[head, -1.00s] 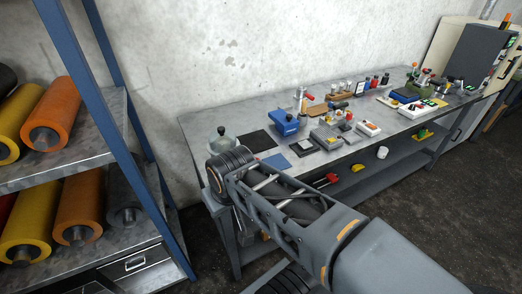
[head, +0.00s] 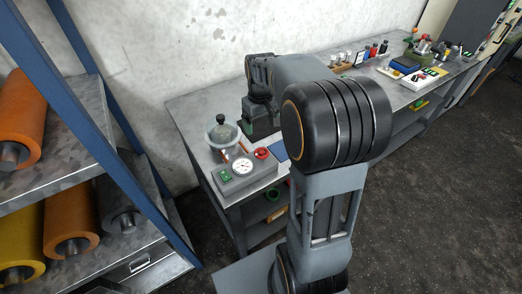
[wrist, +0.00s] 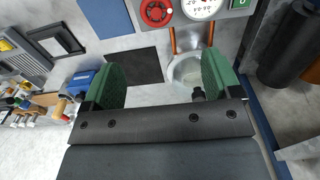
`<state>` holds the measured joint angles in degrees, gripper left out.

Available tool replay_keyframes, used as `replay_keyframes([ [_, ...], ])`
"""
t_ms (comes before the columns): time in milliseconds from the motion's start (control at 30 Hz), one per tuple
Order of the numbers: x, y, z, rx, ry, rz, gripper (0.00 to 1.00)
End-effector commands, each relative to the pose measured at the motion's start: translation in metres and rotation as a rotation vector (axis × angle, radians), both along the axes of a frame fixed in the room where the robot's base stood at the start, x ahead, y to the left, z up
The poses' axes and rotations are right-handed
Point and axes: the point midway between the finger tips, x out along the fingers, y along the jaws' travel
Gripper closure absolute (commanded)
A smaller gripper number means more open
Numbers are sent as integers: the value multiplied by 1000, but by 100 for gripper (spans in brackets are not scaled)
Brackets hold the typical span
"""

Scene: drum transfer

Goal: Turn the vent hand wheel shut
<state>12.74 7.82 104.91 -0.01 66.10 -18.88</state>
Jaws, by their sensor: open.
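The vent hand wheel is a small red ring with spokes. In the head view the wheel (head: 262,153) sits on the right part of a grey gauge box at the bench's near left end.
The box also has a white dial gauge (head: 242,167) and a green switch (head: 225,175). A glass bowl-shaped vessel (head: 222,132) stands behind it and shows near my right finger in the wrist view. A blue-framed rack (head: 88,100) with rolls stands left. Several tools crowd the bench farther right.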

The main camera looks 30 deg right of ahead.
Motion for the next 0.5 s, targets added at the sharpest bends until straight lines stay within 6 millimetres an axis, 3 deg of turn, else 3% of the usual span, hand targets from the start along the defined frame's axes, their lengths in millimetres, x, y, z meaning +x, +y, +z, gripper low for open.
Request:
replay_keyframes([
  [233, 8, -7, -27, 6, 25, 7, 16],
  [500, 7, -6, -80, 6, 26, 7, 16],
])
